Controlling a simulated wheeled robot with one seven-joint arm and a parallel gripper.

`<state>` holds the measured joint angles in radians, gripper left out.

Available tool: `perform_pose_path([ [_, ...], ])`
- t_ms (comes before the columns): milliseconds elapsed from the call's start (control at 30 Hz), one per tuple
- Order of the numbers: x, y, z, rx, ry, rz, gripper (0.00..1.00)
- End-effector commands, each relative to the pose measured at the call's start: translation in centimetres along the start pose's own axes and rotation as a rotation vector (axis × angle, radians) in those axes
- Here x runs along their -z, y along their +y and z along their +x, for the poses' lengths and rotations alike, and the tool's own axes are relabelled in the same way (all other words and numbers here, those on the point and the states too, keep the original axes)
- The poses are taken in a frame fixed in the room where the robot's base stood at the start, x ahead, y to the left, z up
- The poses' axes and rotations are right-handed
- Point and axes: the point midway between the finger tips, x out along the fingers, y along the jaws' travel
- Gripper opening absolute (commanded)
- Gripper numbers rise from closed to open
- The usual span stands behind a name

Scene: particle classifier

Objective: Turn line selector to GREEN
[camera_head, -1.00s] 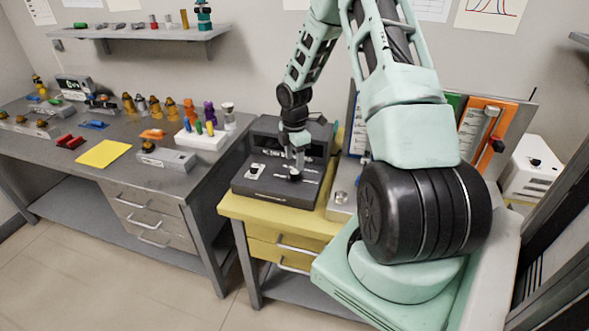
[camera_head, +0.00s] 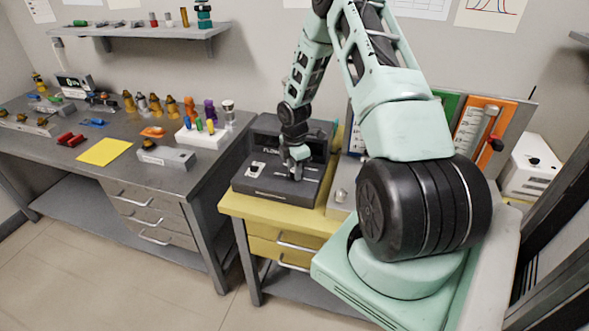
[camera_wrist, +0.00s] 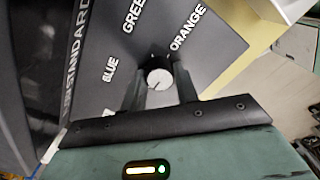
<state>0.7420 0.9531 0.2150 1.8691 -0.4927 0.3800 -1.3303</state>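The line selector sits on a dark grey box (camera_head: 262,186) on the yellow cabinet. In the wrist view its knob (camera_wrist: 158,78) has a round white top with a small dark mark. The printed words BLUE (camera_wrist: 110,69), GREEN (camera_wrist: 134,15) and ORANGE (camera_wrist: 188,27) fan out around it, with STANDARD (camera_wrist: 75,65) further left. My gripper (camera_wrist: 160,85) has one dark finger on each side of the knob, close against it, with no clear gap. In the head view my gripper (camera_head: 298,160) is down at the box's top and hides the knob.
A light switch-like part (camera_head: 257,168) sits left of the knob on the same box. A grey panel with an orange gauge (camera_head: 480,130) stands at the right, behind my arm. The left workbench holds a yellow sheet (camera_head: 104,151) and several small parts.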

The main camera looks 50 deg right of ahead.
Motion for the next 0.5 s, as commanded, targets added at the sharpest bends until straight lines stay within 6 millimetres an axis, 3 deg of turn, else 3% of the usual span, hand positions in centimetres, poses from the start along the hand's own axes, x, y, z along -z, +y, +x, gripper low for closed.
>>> perform_pose_path([
  [267, -0.01, 0.02, -0.01, 0.0, 0.0, 0.046, 0.08],
  [500, -0.04, 0.02, 0.03, 0.0, 0.001, 0.192, 0.08],
])
